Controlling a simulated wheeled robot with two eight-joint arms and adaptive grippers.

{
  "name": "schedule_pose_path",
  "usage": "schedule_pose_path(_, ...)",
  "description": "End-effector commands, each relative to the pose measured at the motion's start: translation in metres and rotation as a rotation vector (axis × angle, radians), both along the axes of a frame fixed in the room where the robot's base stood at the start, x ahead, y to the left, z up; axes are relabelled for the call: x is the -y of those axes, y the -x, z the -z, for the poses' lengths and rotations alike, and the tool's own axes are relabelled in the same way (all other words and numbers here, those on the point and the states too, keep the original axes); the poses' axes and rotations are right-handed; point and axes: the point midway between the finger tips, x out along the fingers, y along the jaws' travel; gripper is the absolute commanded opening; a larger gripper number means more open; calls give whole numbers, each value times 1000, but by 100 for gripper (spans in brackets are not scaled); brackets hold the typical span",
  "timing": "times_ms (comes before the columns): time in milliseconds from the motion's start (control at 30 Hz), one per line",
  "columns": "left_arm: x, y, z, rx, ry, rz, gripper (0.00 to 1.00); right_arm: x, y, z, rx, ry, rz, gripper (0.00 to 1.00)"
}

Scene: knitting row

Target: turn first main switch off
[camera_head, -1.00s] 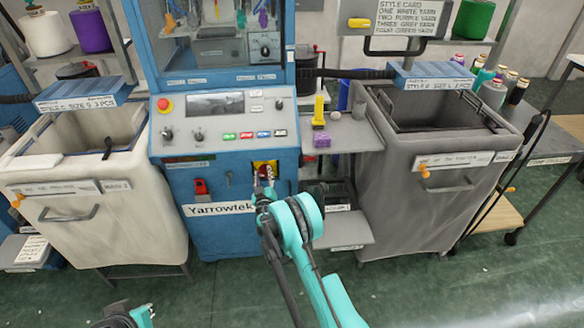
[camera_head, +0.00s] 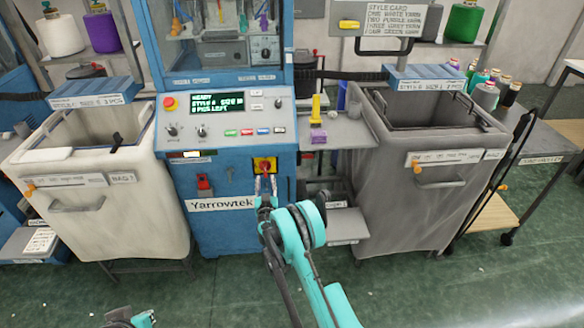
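The main switch (camera_head: 264,165), a red knob on a yellow plate, is on the lower front panel of the blue Yarrowtek machine (camera_head: 220,232). My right gripper (camera_head: 265,179) is just below and in front of the knob in the picture. Its two fingers look spread with a gap between them, and nothing is held. Whether a fingertip touches the knob cannot be told. The machine's display (camera_head: 220,103) is lit with green text that starts with READY. My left gripper (camera_head: 130,318) shows only partly at the bottom edge, away from the machine.
A red emergency button (camera_head: 170,103) and several coloured buttons are on the sloped panel. A red padlock-like part (camera_head: 203,184) is left of the switch. A white bin (camera_head: 100,215) stands left and a grey bin (camera_head: 420,205) right.

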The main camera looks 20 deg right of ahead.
Motion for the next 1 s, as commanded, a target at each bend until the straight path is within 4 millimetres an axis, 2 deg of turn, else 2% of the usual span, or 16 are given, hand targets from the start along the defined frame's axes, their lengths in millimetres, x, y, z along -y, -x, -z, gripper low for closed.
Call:
schedule_pose_path(267, 0, 0, -1, 0, 0, 0, 0, 8, 2, -35, -28, -4, 34, 35)
schedule_pose_path(467, 0, 0, -2, 0, 0, 0, 0, 18, 9, -70, -65, -8, 68, 35)
schedule_pose_path(767, 0, 0, -3, 0, 0, 0, 0, 32, 33, -125, -146, -18, 119, 35)
schedule_pose_path(1000, 0, 0, -5, 0, 0, 0, 0, 40, 62, -162, -222, -28, 146, 35)
